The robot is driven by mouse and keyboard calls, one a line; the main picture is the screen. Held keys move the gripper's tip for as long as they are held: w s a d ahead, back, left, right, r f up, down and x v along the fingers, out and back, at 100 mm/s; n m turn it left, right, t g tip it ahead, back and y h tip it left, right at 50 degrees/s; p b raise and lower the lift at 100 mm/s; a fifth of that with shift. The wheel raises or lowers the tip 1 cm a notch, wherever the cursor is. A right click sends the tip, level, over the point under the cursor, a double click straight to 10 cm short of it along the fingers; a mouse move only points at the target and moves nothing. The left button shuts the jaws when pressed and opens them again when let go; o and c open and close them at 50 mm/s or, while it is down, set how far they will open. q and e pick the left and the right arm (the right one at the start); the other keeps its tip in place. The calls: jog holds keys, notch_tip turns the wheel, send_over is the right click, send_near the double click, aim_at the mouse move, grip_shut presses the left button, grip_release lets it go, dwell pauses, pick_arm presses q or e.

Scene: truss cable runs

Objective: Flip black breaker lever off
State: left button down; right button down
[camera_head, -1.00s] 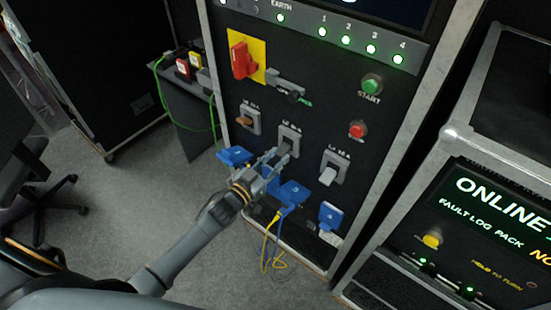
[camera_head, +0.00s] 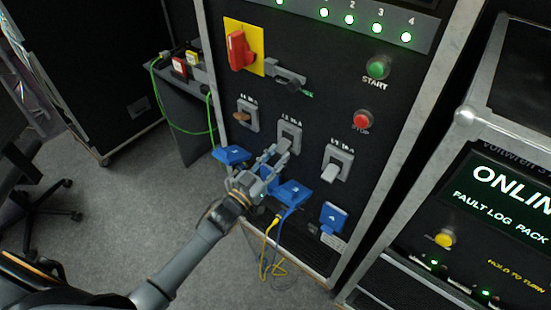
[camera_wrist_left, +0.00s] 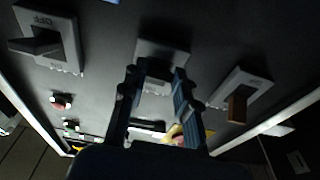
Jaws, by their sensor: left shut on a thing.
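Three breakers sit in a row on the black cabinet panel. The middle breaker (camera_head: 290,131) has a grey housing, and its lever is mostly hidden by my fingers. My left gripper (camera_head: 276,152) reaches up to it from below left, shut on the lever. The wrist view shows the two fingers of my left gripper (camera_wrist_left: 155,75) on either side of the middle breaker's lower part, with its housing (camera_wrist_left: 163,48) beyond them. The left breaker has a brown lever (camera_head: 240,116); the right breaker has a pale lever (camera_head: 330,173). My right gripper is not in view.
Blue connector covers (camera_head: 232,154) lie just below the breakers, close to my gripper, with blue and yellow cables (camera_head: 268,240) hanging down. Above are a red rotary switch (camera_head: 239,50), a green start button (camera_head: 378,67) and a red stop button (camera_head: 363,119). Another case stands right.

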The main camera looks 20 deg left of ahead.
pick_arm(q)
jog(key=c, duration=1)
grip_release()
jog(key=shift+s, duration=0.1)
jog(key=v, duration=1.1)
jog(key=shift+s+a, duration=0.2)
jog(key=shift+s, duration=0.15)
jog(key=shift+f, duration=0.25)
jog(key=s+a+f+n+g+y, duration=0.1)
jog(key=s+f+g+y, duration=0.2)
jog(key=f, duration=0.8)
jog(key=s+a+f+g+y, duration=0.1)
jog(key=s+f+g, duration=0.3)
jog(key=f, duration=0.6)
jog(key=s+a+f+n+g+y, duration=0.15)
jog(key=s+f, duration=0.35)
jog(key=f, duration=0.6)
jog(key=s+f+g, duration=0.4)
jog(key=s+f, duration=0.3)
jog(key=s, duration=0.6)
jog(key=s+d+f+g+y, duration=0.1)
jog(key=s+f+g, duration=0.4)
jog(key=s, duration=0.8)
notch_tip(320, 180, down, 3)
jog(key=shift+s+d+r+m, duration=0.15)
jog(key=shift+s+d+m, duration=0.15)
jog(key=shift+s+m, duration=0.15)
